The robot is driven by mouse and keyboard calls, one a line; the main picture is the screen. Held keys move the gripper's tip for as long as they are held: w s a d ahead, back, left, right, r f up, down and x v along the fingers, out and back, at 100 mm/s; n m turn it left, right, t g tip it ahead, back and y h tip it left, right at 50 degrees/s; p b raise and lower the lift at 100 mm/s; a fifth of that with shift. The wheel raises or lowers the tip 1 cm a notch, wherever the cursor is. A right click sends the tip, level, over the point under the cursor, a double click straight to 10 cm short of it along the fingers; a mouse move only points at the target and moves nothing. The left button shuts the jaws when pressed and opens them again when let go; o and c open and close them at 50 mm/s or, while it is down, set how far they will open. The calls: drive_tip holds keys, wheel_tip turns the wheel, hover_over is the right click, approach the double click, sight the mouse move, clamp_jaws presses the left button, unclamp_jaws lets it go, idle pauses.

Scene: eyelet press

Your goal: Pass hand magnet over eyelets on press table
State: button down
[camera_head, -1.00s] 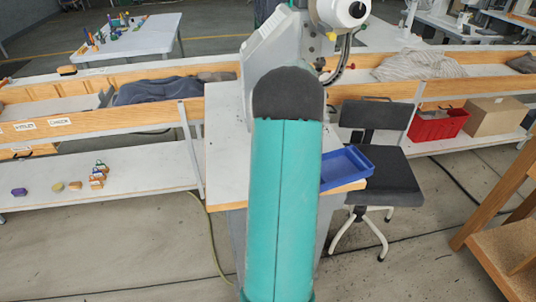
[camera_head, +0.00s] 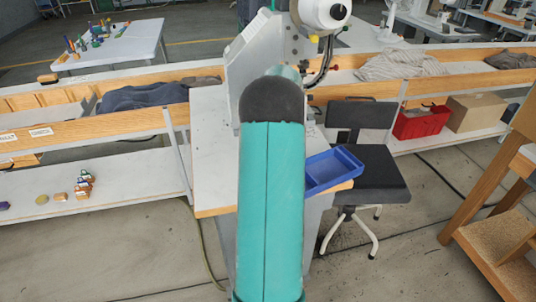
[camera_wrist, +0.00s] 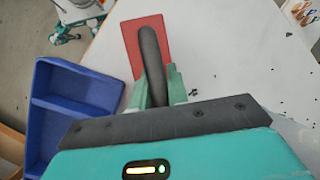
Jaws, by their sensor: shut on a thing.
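My gripper (camera_wrist: 158,88) is shut on the dark curved handle of the hand magnet (camera_wrist: 133,40), which has a flat red plate. The magnet is over the white press table (camera_wrist: 215,40); I cannot tell whether it touches the top. Small dark specks, seemingly eyelets (camera_wrist: 282,98), lie scattered on the table to the right of the magnet in the wrist view. In the head view my arm hides the gripper and magnet, and the press table (camera_head: 213,155) shows mostly left of the arm.
A blue divided tray (camera_head: 333,172) sits at the table's right edge; it also shows left of the magnet in the wrist view (camera_wrist: 75,78). The press (camera_head: 255,55) stands at the table's back. A dark chair (camera_head: 375,172) is right of the table. A wooden rack (camera_head: 500,200) stands at far right.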

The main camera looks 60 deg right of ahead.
drive_tip(key=shift+w+d, duration=2.7)
drive_tip(key=shift+w, duration=0.25)
drive_tip(key=shift+r, duration=0.1)
wheel_tip(320, 180, up, 7)
